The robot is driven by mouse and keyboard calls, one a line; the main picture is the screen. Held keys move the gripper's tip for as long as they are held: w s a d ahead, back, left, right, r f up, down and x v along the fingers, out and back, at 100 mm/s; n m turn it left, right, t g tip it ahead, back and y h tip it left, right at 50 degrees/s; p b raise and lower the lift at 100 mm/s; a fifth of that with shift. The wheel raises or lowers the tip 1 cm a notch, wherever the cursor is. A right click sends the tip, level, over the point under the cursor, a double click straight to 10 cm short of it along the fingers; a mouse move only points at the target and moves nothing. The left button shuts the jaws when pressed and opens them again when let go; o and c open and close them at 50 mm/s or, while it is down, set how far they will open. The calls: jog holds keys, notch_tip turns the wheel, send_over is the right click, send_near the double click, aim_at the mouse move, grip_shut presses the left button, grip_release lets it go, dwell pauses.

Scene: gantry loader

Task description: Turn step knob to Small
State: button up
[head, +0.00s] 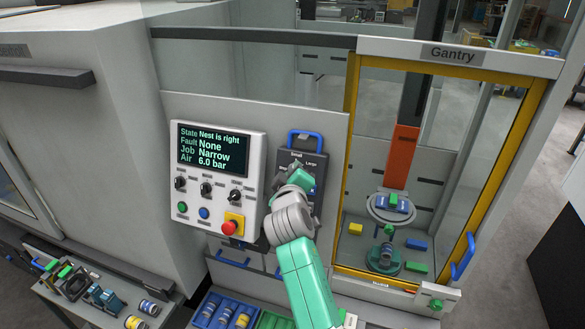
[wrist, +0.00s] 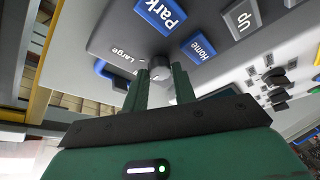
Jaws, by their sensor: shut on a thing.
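The step knob (wrist: 160,68) is a small dark round knob on a grey pendant face (wrist: 112,42). In the wrist view it sits between the tips of my gripper's two green fingers (wrist: 160,80), which are shut on it. The word Large is printed beside the knob. The knob's pointer is hidden, so I cannot tell its setting. In the head view the dark pendant (head: 318,163) hangs on the panel under a blue handle, with Small and Large lettered near its top. My gripper (head: 300,181) covers the knob there.
Blue Park (wrist: 160,14) and Home (wrist: 199,50) buttons and a grey Up button (wrist: 242,19) lie close to the fingers. A control panel (head: 258,165) with a screen, knobs and a red stop button is left of the pendant. The yellow-framed gantry door (head: 350,110) is right.

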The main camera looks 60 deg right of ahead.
dwell(0.4)
jog(key=o, duration=1)
jog(key=b+v, duration=0.1)
jog(key=v, duration=0.7)
jog(key=shift+b, duration=0.3)
jog(key=shift+d, duration=0.1)
